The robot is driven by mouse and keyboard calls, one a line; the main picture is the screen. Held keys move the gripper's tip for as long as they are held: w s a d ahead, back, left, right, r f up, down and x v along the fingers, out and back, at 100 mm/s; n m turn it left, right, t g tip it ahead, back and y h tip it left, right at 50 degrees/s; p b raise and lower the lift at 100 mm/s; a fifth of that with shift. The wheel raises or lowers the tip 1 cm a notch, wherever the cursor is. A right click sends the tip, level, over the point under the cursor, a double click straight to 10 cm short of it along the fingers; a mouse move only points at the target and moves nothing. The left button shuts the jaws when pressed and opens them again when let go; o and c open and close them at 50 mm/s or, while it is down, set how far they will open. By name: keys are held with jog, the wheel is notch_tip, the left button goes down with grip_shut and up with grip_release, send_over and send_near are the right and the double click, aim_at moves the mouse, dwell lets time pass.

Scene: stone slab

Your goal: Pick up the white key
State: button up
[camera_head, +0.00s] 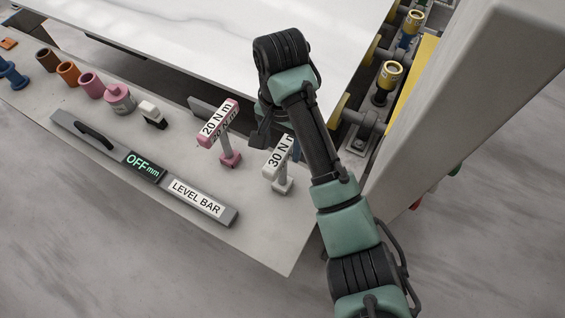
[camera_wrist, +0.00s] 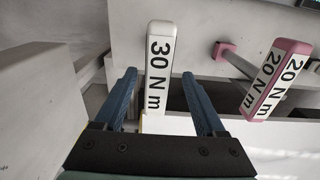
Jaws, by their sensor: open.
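The white key (camera_head: 281,160) is a T-shaped tool with a white bar handle marked 30 N m, standing on the grey shelf near its right end. In the wrist view the white key's handle (camera_wrist: 160,68) lies lengthwise between my two blue fingers. My gripper (camera_wrist: 159,76) is open, with a gap on each side of the handle; no contact shows. In the head view my gripper (camera_head: 276,144) is beside the handle and hides part of it. The key's stem is hidden in the wrist view.
A pink key (camera_head: 218,123) marked 20 N m stands close to the left. A level bar (camera_head: 196,196) lies along the shelf's front. Several coloured cylinders, including a pink one (camera_head: 90,85), stand farther left. The white slab (camera_head: 200,30) is behind, and a grey column (camera_head: 470,90) rises at right.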

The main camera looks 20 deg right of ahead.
notch_tip(320, 180, down, 4)
jog(key=shift+s+d+f, duration=0.1)
jog(key=shift+s, duration=0.05)
grip_shut()
dwell(0.4)
dwell(1.0)
